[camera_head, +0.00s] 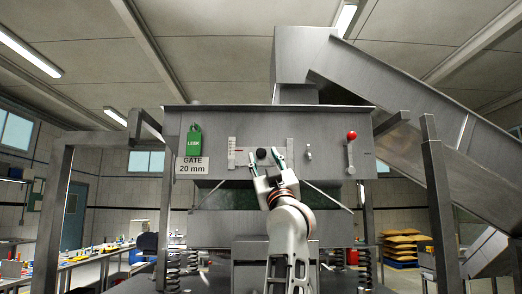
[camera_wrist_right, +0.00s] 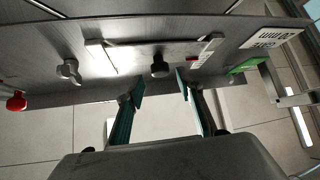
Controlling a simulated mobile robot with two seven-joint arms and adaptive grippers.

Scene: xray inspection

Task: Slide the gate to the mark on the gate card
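The gate card (camera_head: 193,165) reads "GATE 20 mm" and sits on the left of the machine's steel front; it shows upside down in the right wrist view (camera_wrist_right: 272,39). A black gate knob (camera_head: 261,153) is on the middle of the front, right of a white scale strip (camera_head: 231,153). My right gripper (camera_head: 266,163) is open in front of the knob. In the right wrist view the knob (camera_wrist_right: 160,67) lies between the lines of the two fingers, just beyond the tips, with no contact visible. Scale markings are too small to read. My left gripper is out of view.
A green tag (camera_head: 194,140) hangs above the card. A small grey knob (camera_head: 308,152) and a red-topped lever (camera_head: 351,150) are to the right. A sloping chute (camera_head: 420,100) and steel posts (camera_head: 439,200) flank the machine. Open air lies before the panel.

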